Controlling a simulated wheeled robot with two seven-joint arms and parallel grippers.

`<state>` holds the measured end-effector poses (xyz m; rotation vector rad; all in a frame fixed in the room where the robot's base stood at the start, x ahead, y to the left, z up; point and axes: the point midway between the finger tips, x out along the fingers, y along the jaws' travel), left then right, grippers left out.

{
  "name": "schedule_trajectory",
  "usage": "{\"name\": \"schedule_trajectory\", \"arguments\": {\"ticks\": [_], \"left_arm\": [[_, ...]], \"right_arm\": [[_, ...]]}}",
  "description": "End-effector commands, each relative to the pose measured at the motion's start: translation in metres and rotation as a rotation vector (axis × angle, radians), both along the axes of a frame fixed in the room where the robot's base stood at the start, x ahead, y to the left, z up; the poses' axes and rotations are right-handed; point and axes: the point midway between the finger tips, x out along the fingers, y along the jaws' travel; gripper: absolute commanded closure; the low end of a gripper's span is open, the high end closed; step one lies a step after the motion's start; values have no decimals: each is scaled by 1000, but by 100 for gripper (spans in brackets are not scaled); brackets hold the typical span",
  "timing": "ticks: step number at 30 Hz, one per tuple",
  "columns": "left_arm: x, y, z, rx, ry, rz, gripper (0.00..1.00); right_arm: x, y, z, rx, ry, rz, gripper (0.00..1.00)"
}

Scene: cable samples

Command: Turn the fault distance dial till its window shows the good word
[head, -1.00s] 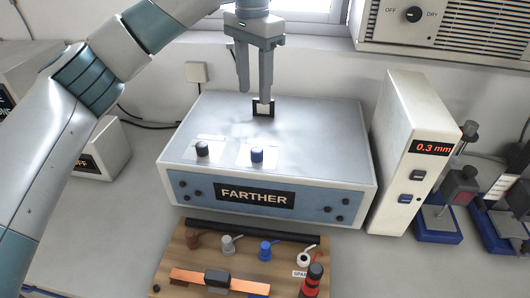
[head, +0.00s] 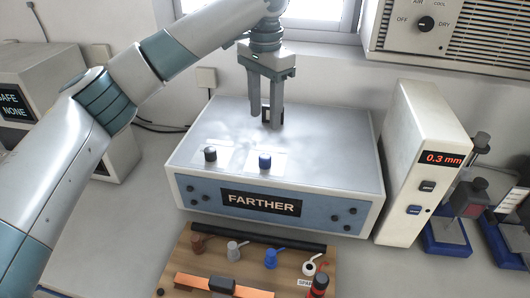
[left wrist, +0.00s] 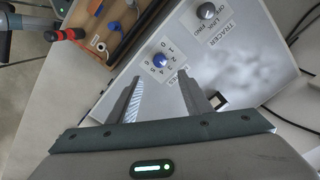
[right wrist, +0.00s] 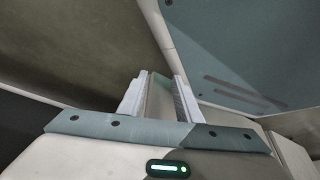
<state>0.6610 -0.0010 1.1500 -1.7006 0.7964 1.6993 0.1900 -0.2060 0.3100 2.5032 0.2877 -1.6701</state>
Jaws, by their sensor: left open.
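The grey instrument box (head: 330,150) has a front window (head: 262,202) that reads FARTHER. On its top are a blue knob (head: 265,161) and a black knob (head: 210,154). In the left wrist view the blue knob (left wrist: 159,61) has a scale of digits around it; the black knob (left wrist: 206,11) has the words TRACER, LINK, FIND and OFF. My left gripper (head: 266,118) is open and empty, pointing down above the box top, behind the blue knob and apart from it. My right gripper (right wrist: 160,78) shows only in its wrist view, fingers apart and empty.
A white meter (head: 420,160) reading 0.3 mm stands right of the box. A wooden board (head: 205,250) with several small cable samples lies in front. A dark-edged square (head: 272,115) sits at the box's back, behind my left fingers. Another display unit (head: 30,100) stands at left.

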Motion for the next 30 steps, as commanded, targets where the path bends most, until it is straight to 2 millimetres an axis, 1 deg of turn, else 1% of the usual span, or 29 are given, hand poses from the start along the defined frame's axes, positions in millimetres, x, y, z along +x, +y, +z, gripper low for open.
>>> {"name": "schedule_trajectory", "arguments": {"ticks": [1, 9, 18, 24, 30], "left_arm": [[-1, 1, -9, 2, 3, 0, 55], [-1, 1, -57, 2, 3, -1, 55], [-1, 1, -107, 1, 2, -1, 55], [-1, 1, -126, 1, 2, 0, 55], [0, 0, -132, 0, 0, -1, 55]], "right_arm": [[-5, -2, 1, -4, 11, 0, 69], [-40, -15, -5, -29, 96, -2, 69], [-68, -30, -8, -55, 175, -7, 69], [-88, -39, -10, -68, 219, -10, 69], [-99, -42, -11, -73, 238, -10, 69]]}}
